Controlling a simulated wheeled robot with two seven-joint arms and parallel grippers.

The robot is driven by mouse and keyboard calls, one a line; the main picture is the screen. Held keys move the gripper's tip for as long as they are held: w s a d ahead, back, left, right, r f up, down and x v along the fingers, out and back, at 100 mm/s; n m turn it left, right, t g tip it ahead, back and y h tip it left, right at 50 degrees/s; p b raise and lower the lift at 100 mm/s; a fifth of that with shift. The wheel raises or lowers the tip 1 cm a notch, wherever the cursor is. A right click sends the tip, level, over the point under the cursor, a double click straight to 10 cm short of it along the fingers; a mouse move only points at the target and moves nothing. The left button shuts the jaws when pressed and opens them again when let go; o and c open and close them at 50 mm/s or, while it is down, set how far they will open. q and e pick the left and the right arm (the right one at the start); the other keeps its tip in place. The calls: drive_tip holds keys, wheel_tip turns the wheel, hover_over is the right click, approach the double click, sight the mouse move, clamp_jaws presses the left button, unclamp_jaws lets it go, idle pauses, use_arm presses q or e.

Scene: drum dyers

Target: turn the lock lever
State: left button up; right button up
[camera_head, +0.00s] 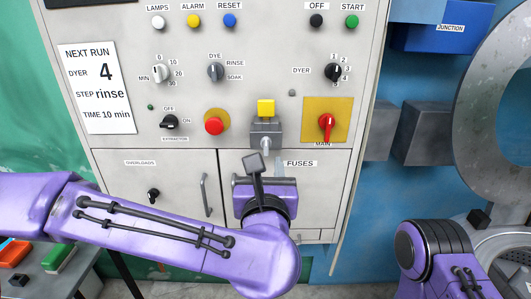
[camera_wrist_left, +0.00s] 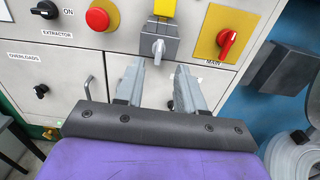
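The lock is a grey block with a light grey lever (camera_head: 265,144) hanging down from its front, below a yellow piece (camera_head: 265,107), on the panel. In the left wrist view the lever (camera_wrist_left: 158,50) points down, just beyond and between the two fingertips. My left gripper (camera_head: 268,168) is just below the lock, facing the panel. In the left wrist view its fingers (camera_wrist_left: 160,70) are apart, with nothing between them. The lever looks apart from both fingers. The wrist hides part of the fingers in the head view. Of my right arm only purple and black links show.
The red MAIN switch (camera_head: 326,123) on a yellow plate is right of the lock. A red button (camera_head: 214,125) is on the left. Below are the FUSES door and a door with a vertical handle (camera_head: 206,195). A large round metal ring (camera_head: 480,110) stands at right.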

sight(266, 141)
use_arm(q)
drive_tip(key=w+p, duration=0.4)
drive_tip(key=w, duration=0.6)
drive_tip(key=shift+w+f, duration=0.1)
drive_tip(key=shift+w, duration=0.3)
drive_tip(key=shift+w+f+p, duration=0.2)
drive_tip(key=shift+w+p, duration=0.1)
drive_tip(key=shift+w, duration=0.1)
drive_tip(key=shift+s, duration=0.1)
clamp_jaws()
